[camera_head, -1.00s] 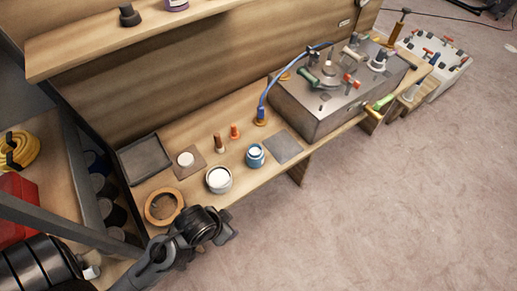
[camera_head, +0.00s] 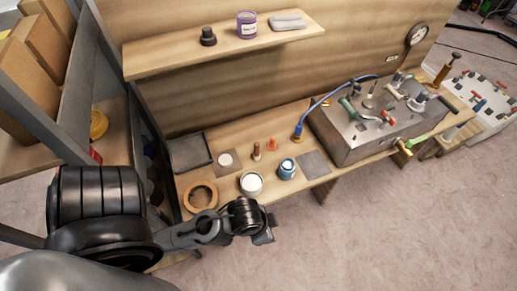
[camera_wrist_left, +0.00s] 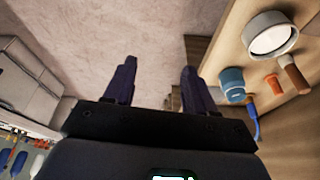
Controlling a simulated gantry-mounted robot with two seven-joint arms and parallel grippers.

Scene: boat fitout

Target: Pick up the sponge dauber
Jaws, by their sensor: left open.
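A small upright brown-handled piece with a pale lower end (camera_head: 256,151), which looks like the sponge dauber, stands on the bench behind the white-topped tub (camera_head: 251,184). It also shows at the right of the left wrist view (camera_wrist_left: 294,75). A short orange piece (camera_head: 271,144) stands beside it. My left gripper (camera_wrist_left: 156,78) is open and empty, its two dark fingers spread above the floor. In the head view my left gripper (camera_head: 266,236) is off the bench's front edge, short of the tub and apart from the dauber. My right gripper is not in view.
A blue jar (camera_head: 287,169), a wooden ring (camera_head: 201,196), a dark tray (camera_head: 188,154) and a grey flat square (camera_head: 315,164) lie around the dauber. A metal box with fittings (camera_head: 350,138) blocks the right. A shelf (camera_head: 220,42) overhangs the back.

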